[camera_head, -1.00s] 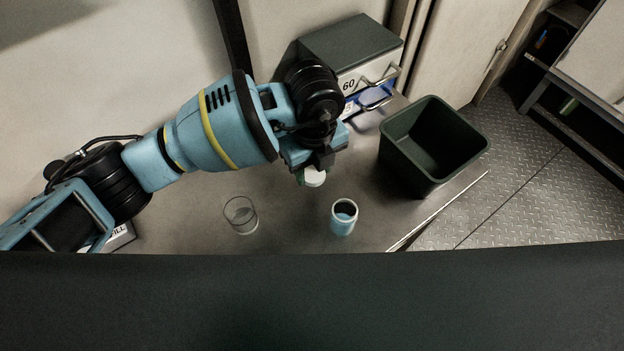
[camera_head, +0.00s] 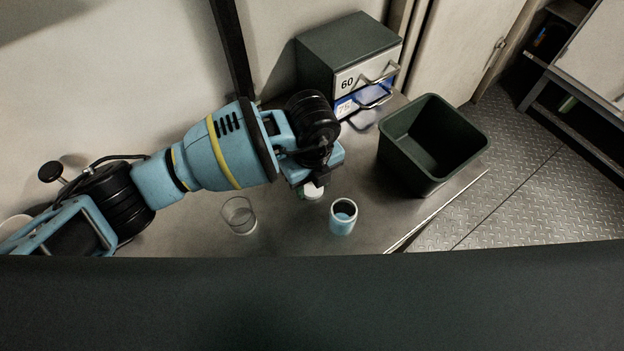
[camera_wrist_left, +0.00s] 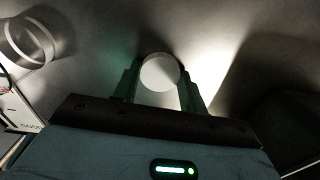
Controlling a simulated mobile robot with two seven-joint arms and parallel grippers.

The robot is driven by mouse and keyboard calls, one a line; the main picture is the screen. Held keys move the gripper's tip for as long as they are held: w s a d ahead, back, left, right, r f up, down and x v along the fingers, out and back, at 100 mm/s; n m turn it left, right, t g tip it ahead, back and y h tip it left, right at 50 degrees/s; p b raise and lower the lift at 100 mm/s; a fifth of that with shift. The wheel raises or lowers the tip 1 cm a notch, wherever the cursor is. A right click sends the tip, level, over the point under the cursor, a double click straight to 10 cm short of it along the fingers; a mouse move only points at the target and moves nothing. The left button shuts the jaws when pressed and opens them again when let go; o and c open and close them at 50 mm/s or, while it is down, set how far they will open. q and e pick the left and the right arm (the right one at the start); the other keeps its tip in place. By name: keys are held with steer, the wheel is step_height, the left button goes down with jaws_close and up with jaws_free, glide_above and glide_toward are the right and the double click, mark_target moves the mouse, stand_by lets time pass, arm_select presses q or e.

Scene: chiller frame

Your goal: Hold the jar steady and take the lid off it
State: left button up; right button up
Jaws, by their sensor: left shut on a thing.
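My left gripper (camera_head: 312,184) points down over the table and is shut on a small round thing with a white top (camera_head: 311,192) and a green tint at its side. In the left wrist view its flat white disc (camera_wrist_left: 160,72) sits between my two fingers. What lies under the disc is hidden, so I cannot tell a lone lid from a lidded jar. A blue container with a white rim and open top (camera_head: 343,219) stands upright to its right, apart from it. My right gripper is not in view.
A clear empty glass (camera_head: 239,217) stands to the left; it shows in the left wrist view (camera_wrist_left: 27,42). A dark green bin (camera_head: 422,172) stands to the right near the table edge. A grey drawer cabinet (camera_head: 347,50) marked 60 stands behind. Bare table (camera_head: 290,235) lies in front.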

mark_target(312, 188)
arm_select(q)
steer(key=o, duration=1.1)
steer(key=shift+f, duration=0.1)
step_height(312, 188, up, 12)
steer(key=shift+r+p, duration=0.2)
steer(key=shift+p, duration=0.3)
steer(key=shift+s+f, duration=0.1)
